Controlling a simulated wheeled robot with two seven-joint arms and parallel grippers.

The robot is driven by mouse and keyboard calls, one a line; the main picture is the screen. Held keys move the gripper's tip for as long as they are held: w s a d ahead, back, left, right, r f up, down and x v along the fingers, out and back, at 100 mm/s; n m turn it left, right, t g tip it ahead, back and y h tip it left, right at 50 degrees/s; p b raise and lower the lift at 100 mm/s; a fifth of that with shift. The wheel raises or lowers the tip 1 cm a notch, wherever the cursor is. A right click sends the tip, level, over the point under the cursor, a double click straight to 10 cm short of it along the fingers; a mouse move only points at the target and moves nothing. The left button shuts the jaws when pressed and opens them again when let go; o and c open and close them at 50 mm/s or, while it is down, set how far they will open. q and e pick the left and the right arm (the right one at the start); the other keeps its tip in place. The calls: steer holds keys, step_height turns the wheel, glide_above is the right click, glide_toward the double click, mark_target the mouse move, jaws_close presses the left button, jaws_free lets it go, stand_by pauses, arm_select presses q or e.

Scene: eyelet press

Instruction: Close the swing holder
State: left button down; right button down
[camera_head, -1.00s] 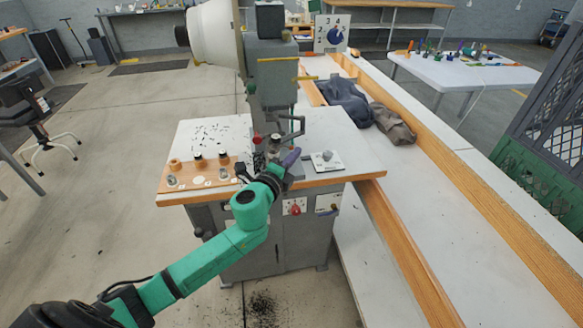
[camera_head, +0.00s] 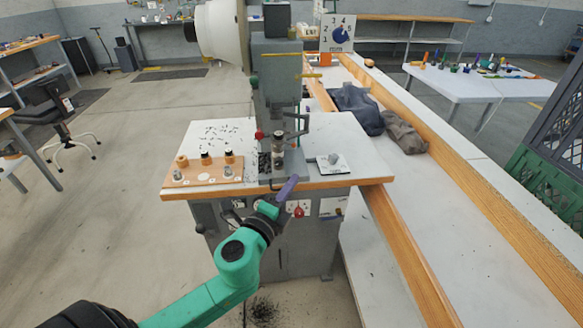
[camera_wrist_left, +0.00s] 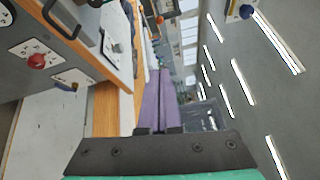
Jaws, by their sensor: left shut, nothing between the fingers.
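The grey eyelet press (camera_head: 276,75) stands on the worktable. At its lower front, small holder parts (camera_head: 278,142) with a metal cylinder sit under the press head, above a dark grey block. They are too small to tell which piece is the swing holder or how it is turned. My left gripper (camera_head: 293,180) has purple fingers, shut and empty. It is at the table's front edge, in front of and below the holder parts, apart from them. The left wrist view shows the two fingers (camera_wrist_left: 159,75) together. My right gripper is not in view.
A wooden block (camera_head: 205,170) with several small pegs and cups lies left of the press. A white plate (camera_head: 333,166) with a metal knob lies to its right. A red knob (camera_head: 299,212) is on the cabinet front. A long wooden-edged bench (camera_head: 440,180) runs along the right.

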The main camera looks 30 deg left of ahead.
arm_select(q)
steer(key=w+a+r+p, duration=0.1)
steer(key=w+a+p, duration=0.2)
steer(key=w, duration=0.7)
steer(key=shift+a+n+y+p, duration=0.15)
steer(key=shift+n+y+p, duration=0.15)
steer(key=shift+p, duration=0.05)
